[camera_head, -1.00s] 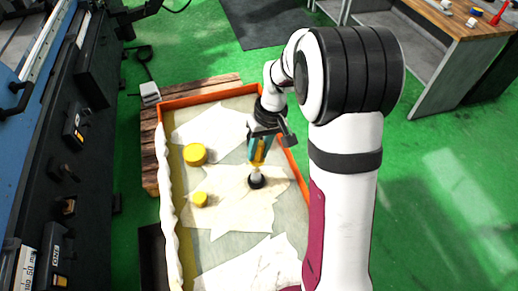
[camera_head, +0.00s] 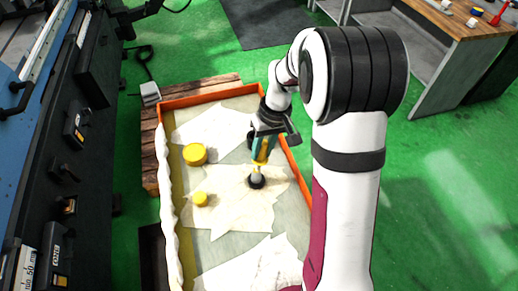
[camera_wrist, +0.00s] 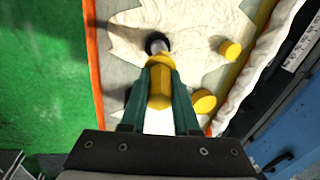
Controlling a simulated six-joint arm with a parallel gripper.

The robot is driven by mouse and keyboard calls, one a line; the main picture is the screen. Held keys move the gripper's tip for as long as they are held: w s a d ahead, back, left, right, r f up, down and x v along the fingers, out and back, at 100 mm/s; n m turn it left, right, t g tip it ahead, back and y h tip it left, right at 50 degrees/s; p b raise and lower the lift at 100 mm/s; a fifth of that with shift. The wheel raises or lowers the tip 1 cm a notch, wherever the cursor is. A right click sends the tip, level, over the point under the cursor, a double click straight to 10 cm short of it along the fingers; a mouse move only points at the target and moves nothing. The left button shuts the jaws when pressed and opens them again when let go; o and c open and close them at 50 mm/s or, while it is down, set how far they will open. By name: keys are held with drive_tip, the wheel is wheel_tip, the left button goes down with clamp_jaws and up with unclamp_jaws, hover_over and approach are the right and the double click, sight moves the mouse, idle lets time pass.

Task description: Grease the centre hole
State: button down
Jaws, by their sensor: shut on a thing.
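My gripper (camera_head: 262,158) has teal fingers and is shut on a yellow-handled tool (camera_wrist: 159,86), held pointing down over the tray. The tool also shows between the fingers in the head view (camera_head: 262,151). Below it is a small dark round thing (camera_head: 257,182) with a pale upper part; in the wrist view it looks like a black ring (camera_wrist: 156,42) just beyond the tool's pale end. I cannot tell whether the tool touches it or enters it. No workpiece with a centre hole can be made out clearly.
An orange-rimmed tray (camera_head: 205,96) lined with pale sheets lies on wooden boards (camera_head: 150,150). A larger yellow round piece (camera_head: 195,154) and a smaller one (camera_head: 201,199) stand left of my gripper. The blue and black machine (camera_head: 75,125) is at the left, a workbench (camera_head: 450,25) at upper right.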

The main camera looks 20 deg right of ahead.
drive_tip(key=shift+a+f, duration=0.1)
drive_tip(key=shift+a, duration=0.5)
drive_tip(key=shift+d, duration=0.3)
wheel_tip(320, 180, up, 6)
drive_tip(key=shift+r, duration=0.1)
idle(0.5)
